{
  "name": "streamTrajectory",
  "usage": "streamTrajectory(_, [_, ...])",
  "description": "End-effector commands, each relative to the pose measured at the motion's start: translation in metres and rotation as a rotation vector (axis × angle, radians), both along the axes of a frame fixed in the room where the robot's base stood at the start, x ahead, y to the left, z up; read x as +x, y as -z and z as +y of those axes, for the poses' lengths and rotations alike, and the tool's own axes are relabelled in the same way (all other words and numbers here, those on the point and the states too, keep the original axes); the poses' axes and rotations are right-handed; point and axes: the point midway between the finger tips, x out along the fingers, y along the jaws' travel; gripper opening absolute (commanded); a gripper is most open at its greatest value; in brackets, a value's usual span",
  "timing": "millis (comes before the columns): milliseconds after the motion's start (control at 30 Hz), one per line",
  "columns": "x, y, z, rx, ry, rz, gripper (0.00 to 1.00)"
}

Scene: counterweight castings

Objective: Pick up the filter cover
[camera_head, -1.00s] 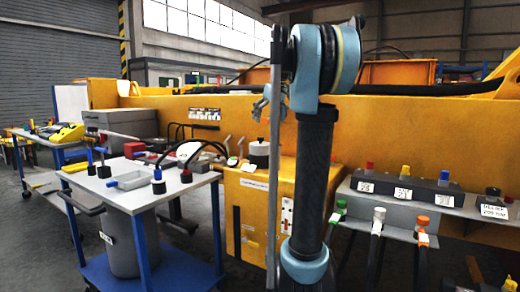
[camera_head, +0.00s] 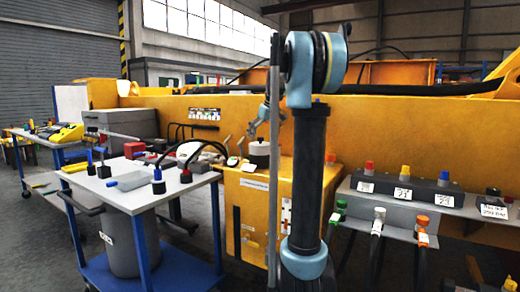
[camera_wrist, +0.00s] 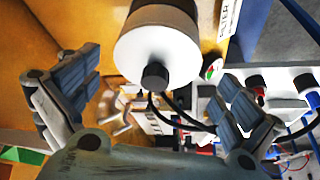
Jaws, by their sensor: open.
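The filter cover (camera_head: 259,148) is a pale, round cap on top of the yellow cabinet (camera_head: 250,205), partly behind my arm in the head view. In the wrist view the filter cover (camera_wrist: 150,45) fills the top middle as a white disc with a dark knob at its near edge. My gripper (camera_head: 263,124) is just above the cover in the head view. In the wrist view my gripper (camera_wrist: 155,82) is open and empty, with one finger on each side of the cover and knob. I see no contact with the cover.
A blue-legged cart (camera_head: 135,198) with a grey tray and fittings stands left of the cabinet. Grey blocks with coloured caps (camera_head: 402,190) and hoses are to the right. Black hoses (camera_wrist: 180,112) show below the cover in the wrist view. The yellow beam (camera_head: 420,130) runs behind.

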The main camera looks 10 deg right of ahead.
Motion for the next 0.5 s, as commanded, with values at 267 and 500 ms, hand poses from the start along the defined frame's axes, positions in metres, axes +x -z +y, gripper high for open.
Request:
streamTrajectory(267, [0.007, 0.017, 0.002, 0.000, 0.000, 0.000, 1.00])
streamTrajectory(500, [0.018, 0.047, 0.005, 0.000, 0.000, 0.000, 1.00])
